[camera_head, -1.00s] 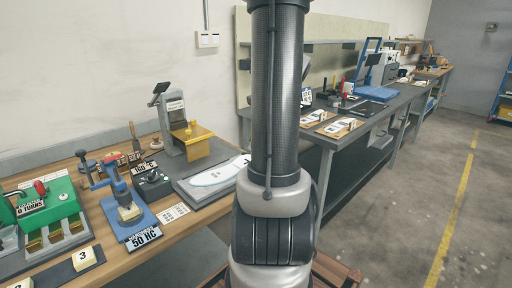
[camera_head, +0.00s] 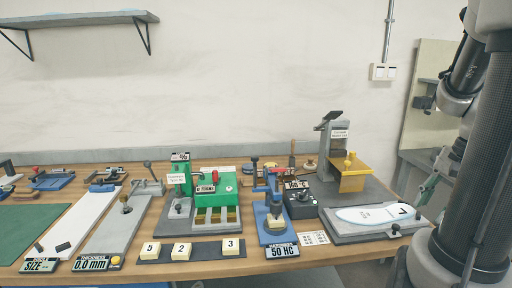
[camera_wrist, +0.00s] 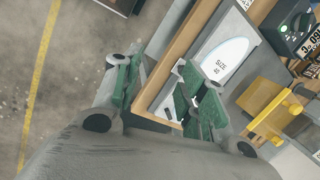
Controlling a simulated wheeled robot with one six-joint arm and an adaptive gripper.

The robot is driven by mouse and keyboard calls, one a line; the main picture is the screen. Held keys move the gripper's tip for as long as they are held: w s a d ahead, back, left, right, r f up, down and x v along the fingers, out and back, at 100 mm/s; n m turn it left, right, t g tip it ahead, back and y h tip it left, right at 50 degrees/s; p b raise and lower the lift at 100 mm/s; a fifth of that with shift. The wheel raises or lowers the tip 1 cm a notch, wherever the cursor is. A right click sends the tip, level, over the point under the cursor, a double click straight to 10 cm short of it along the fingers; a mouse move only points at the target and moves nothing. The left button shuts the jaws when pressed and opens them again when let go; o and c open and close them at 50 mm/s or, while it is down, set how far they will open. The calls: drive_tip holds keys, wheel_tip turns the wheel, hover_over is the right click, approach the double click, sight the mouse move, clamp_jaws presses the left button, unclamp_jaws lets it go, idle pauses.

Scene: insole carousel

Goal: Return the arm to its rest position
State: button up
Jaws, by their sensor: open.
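My gripper (camera_wrist: 158,95) shows in the wrist view with its green-padded fingers spread apart. It is open and nothing sits between the fingers. The wrist view looks down past the wooden bench edge, with the floor to the left and the bench to the right. In the head view, my arm stands at the right edge of the picture. My gripper is not visible there.
A white insole (camera_head: 375,216) lies on a grey plate at the bench's right end; it also shows in the wrist view (camera_wrist: 222,62). Behind it stands a yellow-and-grey device (camera_head: 340,150). A blue hardness tester (camera_head: 272,212), a green machine (camera_head: 215,190) and numbered blocks (camera_head: 181,250) fill the bench middle.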

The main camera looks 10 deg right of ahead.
drive_tip(key=a+r+n+t+h, duration=0.1)
drive_tip(key=a+r+n, duration=0.3)
drive_tip(key=a+n, duration=0.3)
drive_tip(key=a+r+n+t+h, duration=0.1)
drive_tip(key=a+r+n, duration=0.3)
drive_tip(key=a+n, duration=0.4)
drive_tip(key=shift+s+t, duration=0.4)
drive_tip(key=shift+t, duration=0.1)
idle(1.7)
